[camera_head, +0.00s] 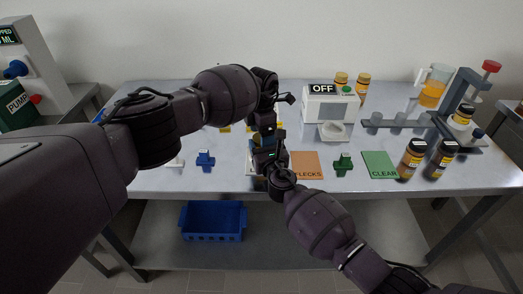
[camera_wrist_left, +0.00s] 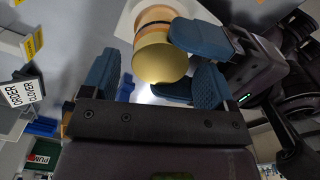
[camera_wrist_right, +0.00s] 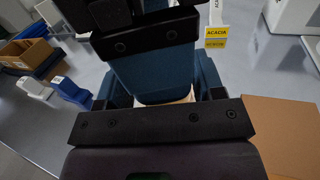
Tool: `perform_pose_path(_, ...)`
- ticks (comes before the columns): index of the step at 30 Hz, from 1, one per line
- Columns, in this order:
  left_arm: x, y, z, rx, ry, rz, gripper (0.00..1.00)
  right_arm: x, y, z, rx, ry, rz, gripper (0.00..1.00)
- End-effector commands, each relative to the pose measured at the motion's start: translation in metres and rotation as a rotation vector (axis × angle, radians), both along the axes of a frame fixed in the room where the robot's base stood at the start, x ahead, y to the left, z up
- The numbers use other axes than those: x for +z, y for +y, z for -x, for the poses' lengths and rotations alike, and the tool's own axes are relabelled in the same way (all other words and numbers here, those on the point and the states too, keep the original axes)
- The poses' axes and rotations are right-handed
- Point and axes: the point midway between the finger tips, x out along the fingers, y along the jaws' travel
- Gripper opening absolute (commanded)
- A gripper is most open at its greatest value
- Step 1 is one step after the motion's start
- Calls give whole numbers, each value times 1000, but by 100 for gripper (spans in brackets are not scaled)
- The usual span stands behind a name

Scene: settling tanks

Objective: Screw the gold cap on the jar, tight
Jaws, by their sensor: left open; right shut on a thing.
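In the left wrist view, the gold cap (camera_wrist_left: 160,62) faces my left gripper, in line with the amber jar (camera_wrist_left: 154,16); a dark band shows behind the cap. I cannot tell how far the cap is seated. My left gripper (camera_wrist_left: 157,84) is open, its blue fingers on either side of the cap with gaps. My right gripper (camera_wrist_left: 184,62) comes in from the right, shut on the jar. In the head view both grippers meet above the table's middle (camera_head: 267,140) and mostly hide jar and cap. In the right wrist view, gripper parts hide the jar.
An orange FLECKS mat (camera_head: 306,166), a green CLEAR mat (camera_head: 379,165) and two dark-capped jars (camera_head: 411,158) lie to the right. A white device reading OFF (camera_head: 330,106) stands behind. Blue (camera_head: 205,159) and green (camera_head: 343,164) small holders flank the grippers. A blue crate (camera_head: 213,221) sits below.

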Motion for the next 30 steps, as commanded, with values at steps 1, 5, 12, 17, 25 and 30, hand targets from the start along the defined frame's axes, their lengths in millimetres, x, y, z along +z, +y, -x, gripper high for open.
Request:
perform_pose_path(1, -4, 0, 1, 1, 1, -1, 80, 0, 0, 0, 0, 0, 0, 0)
perform_pose_path(5, -9, 0, 1, 1, 1, -1, 80, 0, 0, 0, 0, 0, 0, 0)
perform_pose_path(12, -11, 0, 1, 0, 1, -1, 80, 0, 0, 0, 0, 0, 0, 0)
perform_pose_path(17, -10, 0, 1, 0, 1, -1, 66, 0, 0, 0, 0, 0, 0, 0)
perform_pose_path(25, -10, 0, 0, 0, 1, -1, 29, 0, 0, 0, 0, 0, 0, 0)
perform_pose_path(30, -10, 0, 0, -55, 0, -1, 29, 0, 0, 0, 0, 0, 0, 0)
